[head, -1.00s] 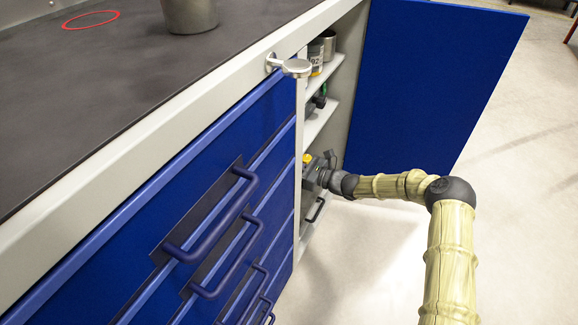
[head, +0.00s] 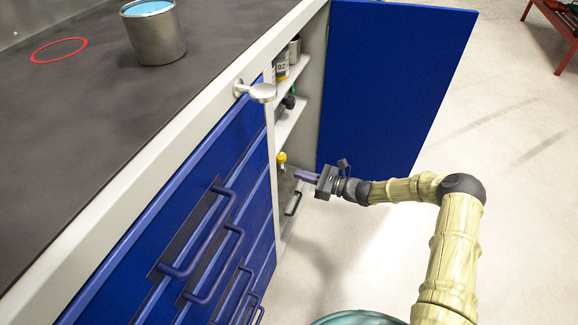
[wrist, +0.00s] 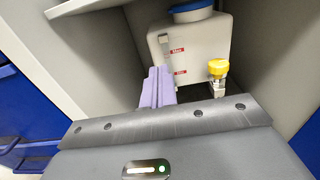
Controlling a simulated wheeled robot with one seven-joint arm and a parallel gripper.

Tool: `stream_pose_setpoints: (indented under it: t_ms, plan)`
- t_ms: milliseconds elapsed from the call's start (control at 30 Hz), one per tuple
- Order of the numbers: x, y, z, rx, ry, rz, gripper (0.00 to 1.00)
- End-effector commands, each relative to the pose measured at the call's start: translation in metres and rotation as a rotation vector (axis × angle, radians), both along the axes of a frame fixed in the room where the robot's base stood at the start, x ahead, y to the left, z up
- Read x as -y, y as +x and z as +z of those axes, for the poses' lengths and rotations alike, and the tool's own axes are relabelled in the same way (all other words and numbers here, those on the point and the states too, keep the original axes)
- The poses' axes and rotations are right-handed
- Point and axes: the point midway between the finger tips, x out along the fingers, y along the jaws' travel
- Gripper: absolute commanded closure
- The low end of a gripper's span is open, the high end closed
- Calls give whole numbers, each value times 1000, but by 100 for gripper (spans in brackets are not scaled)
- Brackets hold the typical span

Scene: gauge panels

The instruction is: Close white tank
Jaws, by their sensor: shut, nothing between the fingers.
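The white tank (wrist: 200,45) stands inside the cabinet in the wrist view, with a blue cap (wrist: 192,10) on top and red-marked labels on its front. A yellow-topped valve (wrist: 218,70) sits at its lower front right; the yellow part also shows in the head view (head: 282,158). In the head view most of the tank is hidden by the cabinet side. My gripper (head: 303,177) is shut and empty, outside the cabinet opening, to the right of the valve and apart from it. Its purple fingers (wrist: 157,87) point toward the tank in the wrist view, left of the valve.
The blue cabinet door (head: 392,85) stands wide open behind my arm. Shelves above the tank hold cans and small items. Blue drawers with handles (head: 205,235) lie to the left. A metal pot (head: 155,38) stands on the dark worktop.

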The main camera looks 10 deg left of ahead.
Motion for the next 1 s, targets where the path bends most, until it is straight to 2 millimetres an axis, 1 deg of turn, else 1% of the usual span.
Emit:
stream_pose_setpoints:
  t_ms: [33, 167, 467, 567, 667, 767, 833, 967, 1000]
  plan:
    - [5, -1, 2, -1, 0, 0, 100]
    - [12, -2, 0, -1, 0, 1, 100]
    - [14, -2, 0, 1, -1, 1, 100]
    - [13, -6, 3, 16, -23, 19, 100]
    - [10, -17, 11, 58, -80, 71, 100]
    - [11, -36, 21, 127, -182, 156, 100]
    - [14, -53, 29, 191, -270, 231, 100]
    - [28, -83, 44, 319, -443, 372, 100]
    - [35, -91, 48, 356, -496, 413, 100]
